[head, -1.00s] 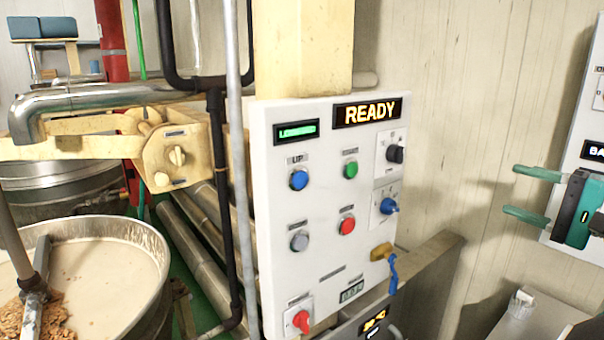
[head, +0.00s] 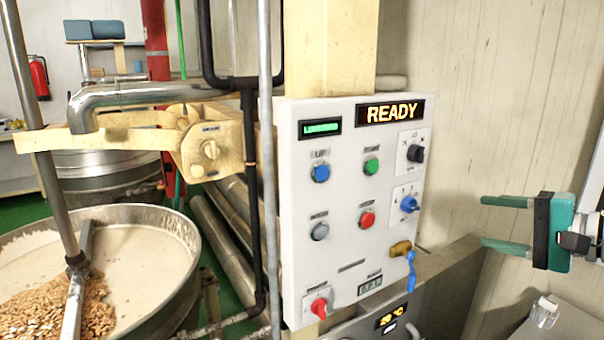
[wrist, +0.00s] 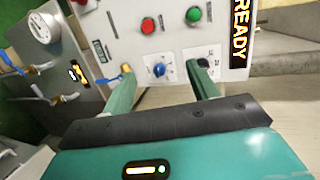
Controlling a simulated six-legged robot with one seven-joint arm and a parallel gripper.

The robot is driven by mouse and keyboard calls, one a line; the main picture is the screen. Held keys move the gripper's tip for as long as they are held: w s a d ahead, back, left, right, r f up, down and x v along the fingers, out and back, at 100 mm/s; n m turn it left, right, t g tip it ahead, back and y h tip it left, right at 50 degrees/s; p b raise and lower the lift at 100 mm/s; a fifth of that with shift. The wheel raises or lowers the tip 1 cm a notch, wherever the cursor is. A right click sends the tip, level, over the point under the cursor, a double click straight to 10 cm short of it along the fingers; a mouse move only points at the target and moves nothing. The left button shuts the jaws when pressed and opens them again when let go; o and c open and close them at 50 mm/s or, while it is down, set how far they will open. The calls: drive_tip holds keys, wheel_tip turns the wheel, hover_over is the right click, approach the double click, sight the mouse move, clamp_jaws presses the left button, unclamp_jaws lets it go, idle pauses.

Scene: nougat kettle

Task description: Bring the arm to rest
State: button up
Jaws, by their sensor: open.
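My gripper (head: 503,222) is at the right of the head view, with two teal fingers pointing left toward the control panel. The fingers are spread apart with nothing between them. In the wrist view the open fingers (wrist: 160,85) point at the white control panel (wrist: 150,40), which looks rotated there. The panel (head: 292,250) carries a lit READY sign (head: 391,111), blue, green, grey and red buttons, a black knob (head: 415,153) and a blue knob (head: 409,204). A clear gap lies between the fingers and the panel in the head view.
A kettle (head: 190,262) with pale mix and nuts stands at the left, with a stirrer shaft (head: 40,130) in it. A yellow valve with a blue handle (head: 411,270) juts from the panel's lower right. A grey surface (head: 575,325) with a small clear container (head: 544,312) lies below my gripper.

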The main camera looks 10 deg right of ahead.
drive_tip(key=a+f+n+g+h, duration=0.1)
drive_tip(key=a+f+n+g, duration=0.15)
drive_tip(key=a+f, duration=0.45)
drive_tip(key=a+f+n+g, duration=0.2)
drive_tip(key=a+f+g, duration=0.15)
drive_tip(key=a, duration=0.75)
drive_tip(key=s+a+f+n+g+h, duration=0.1)
drive_tip(key=s+a+f+n+h, duration=0.5)
drive_tip(key=s+a+f+n, duration=0.1)
drive_tip(key=shift+s+a+f+n+g, duration=0.15)
drive_tip(key=shift+a+f+n+g, duration=0.15)
drive_tip(key=shift+a+f+n, duration=0.4)
